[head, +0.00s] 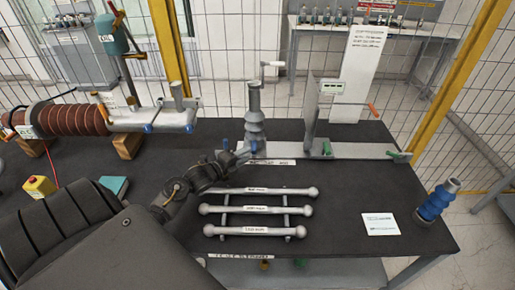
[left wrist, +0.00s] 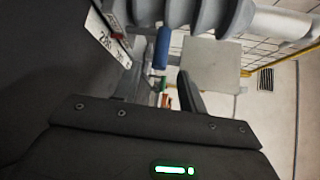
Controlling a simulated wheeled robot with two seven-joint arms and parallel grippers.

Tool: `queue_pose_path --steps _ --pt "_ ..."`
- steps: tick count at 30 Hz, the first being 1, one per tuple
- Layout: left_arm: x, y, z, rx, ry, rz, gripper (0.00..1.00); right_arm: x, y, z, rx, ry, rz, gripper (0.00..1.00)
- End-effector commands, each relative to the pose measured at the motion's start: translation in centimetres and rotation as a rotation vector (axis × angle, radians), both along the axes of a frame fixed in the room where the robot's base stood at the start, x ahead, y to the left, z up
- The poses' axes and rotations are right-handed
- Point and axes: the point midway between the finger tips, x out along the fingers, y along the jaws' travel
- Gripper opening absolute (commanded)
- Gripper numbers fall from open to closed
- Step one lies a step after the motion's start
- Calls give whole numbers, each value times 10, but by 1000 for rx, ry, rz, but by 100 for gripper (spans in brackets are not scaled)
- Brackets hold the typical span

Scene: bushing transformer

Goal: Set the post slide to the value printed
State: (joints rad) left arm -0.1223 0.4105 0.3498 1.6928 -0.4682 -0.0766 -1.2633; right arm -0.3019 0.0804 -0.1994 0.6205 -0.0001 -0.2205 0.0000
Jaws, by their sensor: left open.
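A pale rail (head: 350,150) runs along the back of the dark table. A grey ribbed post (head: 255,128) stands upright on it, with a blue handle (head: 254,146) at its foot. To its right a flat upright plate (head: 311,112) carries a small readout (head: 333,87), too small to read, with green knobs (head: 327,148) low down. My left gripper (head: 241,155) is open beside the post's foot, near the blue handle. In the left wrist view the blue handle (left wrist: 163,47) shows beyond the dark finger; contact cannot be told. A printed card (head: 380,224) lies at right, its text unreadable.
Three labelled grey bars (head: 258,209) lie on a rack in front of my left gripper. A blue ribbed bushing (head: 436,202) stands at the right edge. A brown coil assembly (head: 72,118) lies at left. The table around the card is clear.

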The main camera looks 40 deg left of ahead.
Motion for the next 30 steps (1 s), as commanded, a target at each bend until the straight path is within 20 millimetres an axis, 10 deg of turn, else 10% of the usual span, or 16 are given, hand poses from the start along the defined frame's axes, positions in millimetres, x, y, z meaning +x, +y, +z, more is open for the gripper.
queue_pose_path --steps 12,24,30 --pt "66 -10 -7 -1 -1 -2 41 2 0 18 1 -3 1 0" --pt "73 -11 -9 1 1 -4 41 2 1 19 1 -3 1 0" --pt "72 -11 -10 1 1 -4 15 2 1 19 0 -2 1 0"
